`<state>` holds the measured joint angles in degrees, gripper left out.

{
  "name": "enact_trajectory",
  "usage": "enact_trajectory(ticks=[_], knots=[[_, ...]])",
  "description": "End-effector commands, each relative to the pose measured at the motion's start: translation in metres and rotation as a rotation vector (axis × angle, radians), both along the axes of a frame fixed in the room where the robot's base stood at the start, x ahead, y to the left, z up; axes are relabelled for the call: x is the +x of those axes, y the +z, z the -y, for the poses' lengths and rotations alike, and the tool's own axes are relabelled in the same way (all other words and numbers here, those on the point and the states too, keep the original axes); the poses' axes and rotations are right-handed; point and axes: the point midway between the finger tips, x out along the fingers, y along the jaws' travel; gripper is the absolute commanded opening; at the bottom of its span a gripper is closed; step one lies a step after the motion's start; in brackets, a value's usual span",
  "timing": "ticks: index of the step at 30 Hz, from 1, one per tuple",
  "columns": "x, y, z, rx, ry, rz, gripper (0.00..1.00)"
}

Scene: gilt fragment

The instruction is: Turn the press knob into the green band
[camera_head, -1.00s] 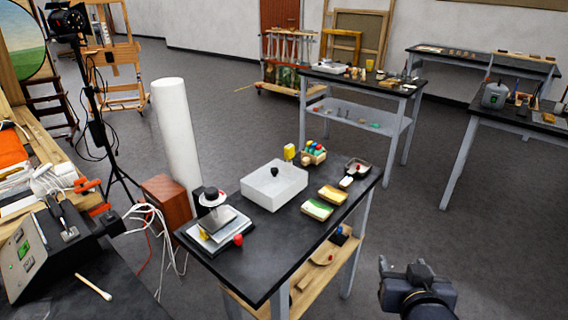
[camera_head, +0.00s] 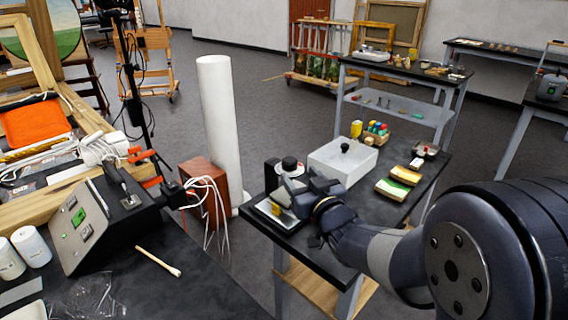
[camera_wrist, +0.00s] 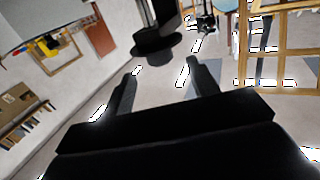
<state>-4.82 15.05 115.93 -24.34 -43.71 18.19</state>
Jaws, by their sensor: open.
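The press (camera_head: 268,212) stands at the near left end of the dark table. It has a light base plate and a black round knob (camera_head: 290,163) above a white disc. My gripper (camera_head: 308,188) is in front of the press and hides much of its body; I cannot tell whether it touches it. In the wrist view my gripper (camera_wrist: 162,70) is open, with nothing seen between its fingers. A dark round disc on a stem (camera_wrist: 155,50) lies beyond the fingertips; I cannot tell if it is the press knob. No green band can be made out on the press.
A white box (camera_head: 342,165) stands right of the press, with sponges (camera_head: 398,180) beside it. A white roll (camera_head: 220,125) and a reddish-brown box (camera_head: 210,180) with cables stand left of the table. A sloped panel (camera_head: 78,225) with a green square is at the left.

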Motion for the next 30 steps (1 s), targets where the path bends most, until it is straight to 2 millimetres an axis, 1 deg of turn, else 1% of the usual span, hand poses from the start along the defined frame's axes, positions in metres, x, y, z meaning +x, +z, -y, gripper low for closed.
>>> enact_trajectory(ticks=[1,6,12,17,24,26,30], knots=[[0.010,0.000,-0.004,0.000,0.001,-0.001,0.56],[0.038,0.000,-0.015,-0.001,0.000,-0.002,0.56],[0.059,0.000,-0.023,-0.002,-0.001,-0.001,0.56],[0.066,0.000,-0.026,-0.001,-0.002,-0.001,0.56],[0.067,0.000,-0.026,-0.002,-0.002,-0.002,0.56],[0.067,0.000,-0.026,-0.001,-0.002,-0.001,0.53],[0.067,0.000,-0.026,-0.001,-0.002,-0.001,0.42]])
